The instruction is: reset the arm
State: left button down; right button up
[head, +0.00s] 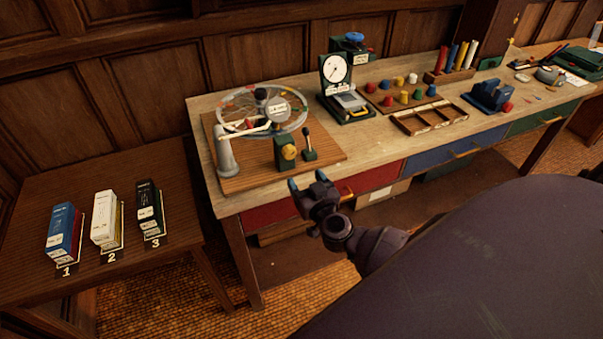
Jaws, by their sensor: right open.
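My right gripper (307,181) is open and empty, in front of the workbench's front edge near the red drawer. On the bench's left end a wooden board (240,180) carries a round clear wheel (290,122) with coloured marks on its rim. A white jointed arm (246,131) reaches from a grey post (227,158) across the wheel, with a small label at its far side. A green block with a yellow knob (289,152) and a small lever with a dark knob (308,145) stand at the board's front, beyond my gripper. My left gripper is out of view.
A dial gauge (336,70), a tray of coloured pegs (385,100) and an empty divided tray (430,117) stand further right on the workbench (365,146). Left, a low dark table (165,180) holds three boxes beside numbers 1 to 3. A dark rounded surface fills the lower right.

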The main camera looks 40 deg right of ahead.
jog(key=shift+s, duration=0.15)
dwell(0.5)
jog(key=s+a+n+y, duration=0.3)
jog(key=a+n+y, duration=0.1)
jog(key=a+y, duration=0.55)
pick_arm(q)
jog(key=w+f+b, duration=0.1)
jog(key=b, duration=0.2)
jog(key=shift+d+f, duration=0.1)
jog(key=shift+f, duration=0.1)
pick_arm(e)
jog(key=s+d+f+g+h, duration=0.2)
jog(key=s+f+g+h, duration=0.3)
jog(key=s+f, duration=0.8)
jog(key=shift+s+f+g, duration=0.2)
jog(key=shift+s+g, duration=0.2)
jog(key=shift+s, duration=0.5)
jog(key=shift+c, duration=0.2)
dwell(0.8)
